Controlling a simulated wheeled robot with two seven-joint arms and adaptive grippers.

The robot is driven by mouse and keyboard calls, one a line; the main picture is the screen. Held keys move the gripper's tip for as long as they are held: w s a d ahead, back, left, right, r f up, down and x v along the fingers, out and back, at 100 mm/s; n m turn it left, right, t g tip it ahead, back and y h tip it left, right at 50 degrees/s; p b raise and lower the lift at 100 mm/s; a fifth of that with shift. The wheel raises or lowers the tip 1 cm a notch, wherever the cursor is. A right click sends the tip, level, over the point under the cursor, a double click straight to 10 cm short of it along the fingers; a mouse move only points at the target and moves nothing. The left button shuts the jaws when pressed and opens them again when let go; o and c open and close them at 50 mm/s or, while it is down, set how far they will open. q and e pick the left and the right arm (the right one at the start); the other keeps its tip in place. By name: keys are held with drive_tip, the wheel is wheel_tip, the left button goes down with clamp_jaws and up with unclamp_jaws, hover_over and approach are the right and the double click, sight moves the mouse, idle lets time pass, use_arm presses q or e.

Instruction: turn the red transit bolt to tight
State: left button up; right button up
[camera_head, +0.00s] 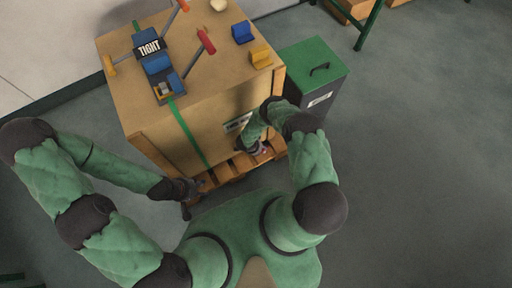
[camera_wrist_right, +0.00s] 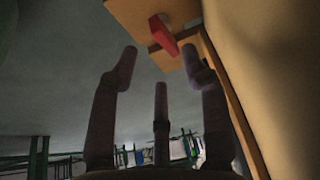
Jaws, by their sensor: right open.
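A red bolt with a flat, bar-like head (camera_wrist_right: 163,34) sticks out from the wooden pallet in the right wrist view; only a small red spot (camera_head: 264,151) shows of it in the head view. My right gripper (camera_wrist_right: 162,68) is open and empty, its fingers spread below the red head in the wrist view and apart from it. In the head view this gripper (camera_head: 254,147) is low at the crate's right front. My left gripper (camera_head: 187,189) is low near the pallet's left end; its fingers are too small and dark to read.
The large crate (camera_head: 190,135) stands on the pallet (camera_head: 228,170), with a green strap. A green-topped box (camera_head: 312,66) stands right. Floor at right is clear.

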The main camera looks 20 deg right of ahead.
drive_tip(key=v, duration=0.6)
drive_tip(key=shift+r, duration=0.1)
